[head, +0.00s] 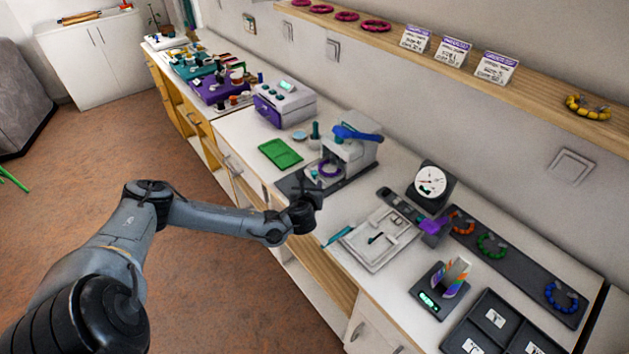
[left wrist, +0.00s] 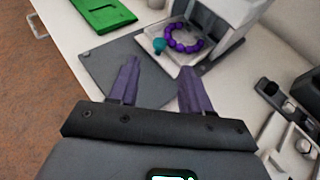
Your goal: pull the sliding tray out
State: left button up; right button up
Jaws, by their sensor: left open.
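The sliding tray (left wrist: 196,55) sits at the foot of a white and grey press (head: 355,150) with a blue lever. It is light coloured, with a teal knob (left wrist: 158,45) at its front and a purple bead ring (left wrist: 183,38) on it. The ring also shows in the head view (head: 328,169). My left gripper (left wrist: 160,68) is open and empty, its two purple fingers pointing at the tray from the front. The knob lies just beyond the gap between the fingertips, apart from them. In the head view my left gripper (head: 316,194) is over the dark base plate, its fingers hard to make out.
A green board (head: 280,154) lies left of the press. A white flat case (head: 380,240), a dial gauge (head: 431,182) and a dark strip with bead rings (head: 520,255) stand to the right. A purple-fronted machine (head: 283,103) stands behind, left of the press. A shelf (head: 545,95) runs along the wall.

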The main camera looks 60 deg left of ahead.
aim_at(314, 173)
pick_arm(q)
jog(key=b+x, duration=0.1)
jog(key=x, duration=0.7)
jog(key=shift+w+a+f, duration=0.15)
jog(key=shift+f, duration=0.05)
jog(key=shift+x, duration=0.75)
grip_shut()
